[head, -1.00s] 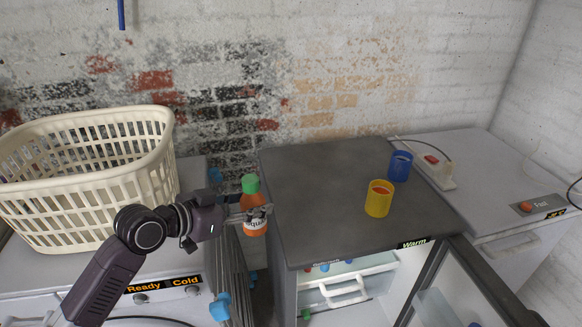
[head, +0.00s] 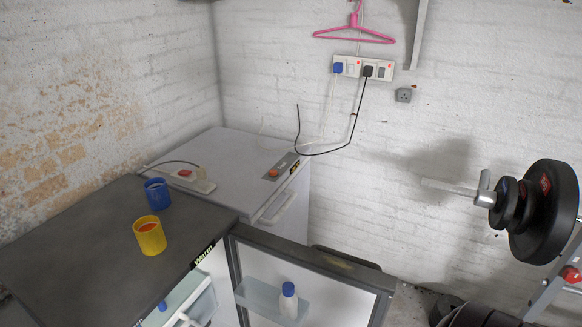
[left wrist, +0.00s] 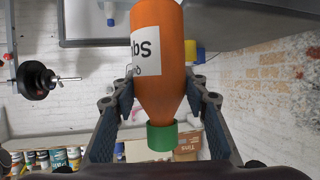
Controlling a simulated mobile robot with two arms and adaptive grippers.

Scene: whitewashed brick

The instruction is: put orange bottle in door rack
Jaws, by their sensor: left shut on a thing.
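The orange bottle (left wrist: 165,55) has a green cap (left wrist: 162,137) and a white label. It fills the middle of the left wrist view, cap toward the bottom of the picture. My left gripper (left wrist: 160,92) is shut on it, one finger on each side. Neither gripper shows in the head view. The door rack (head: 262,297) is a pale translucent shelf on the inside of the open fridge door (head: 345,290). A white bottle with a blue cap (head: 289,303) stands in it, with room to its left.
A yellow cup (head: 150,238) and a blue cup (head: 157,194) stand on the fridge's dark top (head: 70,250). A white drawer (head: 190,305) shows inside the fridge. A second white appliance (head: 225,165) stands behind. Black weights (head: 545,210) are at the right.

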